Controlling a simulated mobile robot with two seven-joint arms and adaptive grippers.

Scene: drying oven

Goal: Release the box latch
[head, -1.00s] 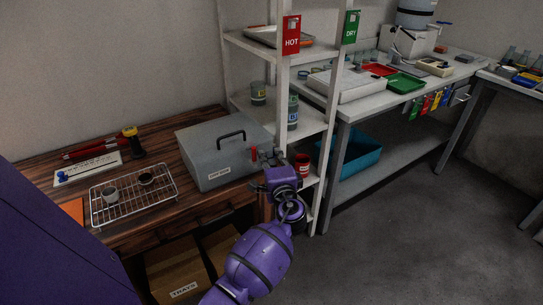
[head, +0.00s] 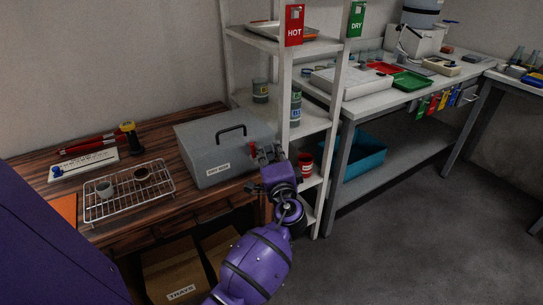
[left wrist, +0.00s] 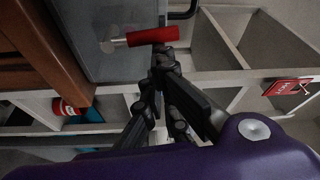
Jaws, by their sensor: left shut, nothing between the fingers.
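The grey box (head: 212,153) with a black top handle stands closed on the right end of the wooden bench. Its latch, a red-gripped lever on a pale metal pivot, sits on the box's right side. In the left wrist view the red lever (left wrist: 152,37) lies across the grey box wall (left wrist: 95,65). My left gripper (head: 265,152) is beside that side of the box, mostly hiding the latch in the head view. In the left wrist view its fingers (left wrist: 161,58) are shut and empty, their tips close by the lever's right end; contact is unclear. My right gripper is not in view.
White shelving (head: 284,110) stands close to the right of my left gripper, with a red mug (head: 304,165) on a lower shelf. A wire rack (head: 128,193) with two small cups lies on the bench. A cardboard box (head: 172,273) is below.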

